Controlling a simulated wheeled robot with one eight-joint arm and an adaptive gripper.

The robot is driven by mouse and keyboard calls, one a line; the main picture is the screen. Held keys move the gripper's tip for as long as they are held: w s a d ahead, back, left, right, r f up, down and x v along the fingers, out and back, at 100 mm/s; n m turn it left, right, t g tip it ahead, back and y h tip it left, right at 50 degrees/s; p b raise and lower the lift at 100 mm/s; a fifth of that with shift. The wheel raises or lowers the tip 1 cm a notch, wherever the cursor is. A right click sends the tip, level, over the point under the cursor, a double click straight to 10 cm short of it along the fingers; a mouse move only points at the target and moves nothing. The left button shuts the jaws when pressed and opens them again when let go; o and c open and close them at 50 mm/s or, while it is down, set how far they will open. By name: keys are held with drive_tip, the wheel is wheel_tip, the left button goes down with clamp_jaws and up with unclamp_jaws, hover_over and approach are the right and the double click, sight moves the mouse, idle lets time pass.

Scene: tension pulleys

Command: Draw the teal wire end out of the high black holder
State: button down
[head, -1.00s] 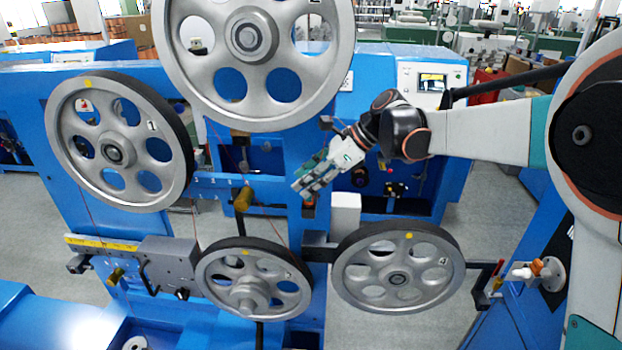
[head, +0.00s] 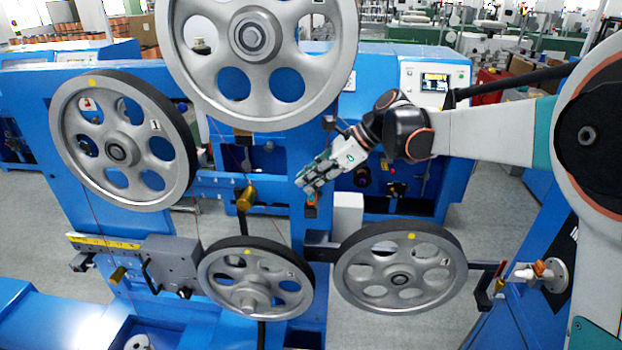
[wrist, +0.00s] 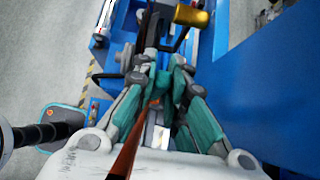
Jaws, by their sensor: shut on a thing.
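My gripper (head: 305,183) is in front of the blue machine's upright, below the big top wheel. In the wrist view its grey and teal fingers (wrist: 163,80) come together around a small teal piece, which looks like the teal wire end (wrist: 163,79). A reddish-brown strand, probably the wire (wrist: 128,150), runs close past the camera towards the fingertips. A small black block, perhaps the high black holder (head: 328,122), sticks out of the upright above and right of my fingertips. My gripper is apart from it. The fingers hide most of what they hold.
Spoked wheels stand close by: a large one above (head: 255,110), one at left (head: 70,130), and two below (head: 225,262) (head: 360,285). A brass post (head: 245,198) juts out left of my gripper. An orange-topped part (head: 311,199) sits just below it.

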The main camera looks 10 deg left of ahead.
drive_tip(key=shift+r, duration=0.3)
drive_tip(key=shift+r, duration=0.3)
drive_tip(key=shift+r+p, duration=0.4)
drive_tip(key=shift+r, duration=0.1)
idle(0.3)
drive_tip(key=shift+d+r, duration=0.2)
drive_tip(key=shift+r, duration=0.1)
drive_tip(key=shift+r, duration=0.2)
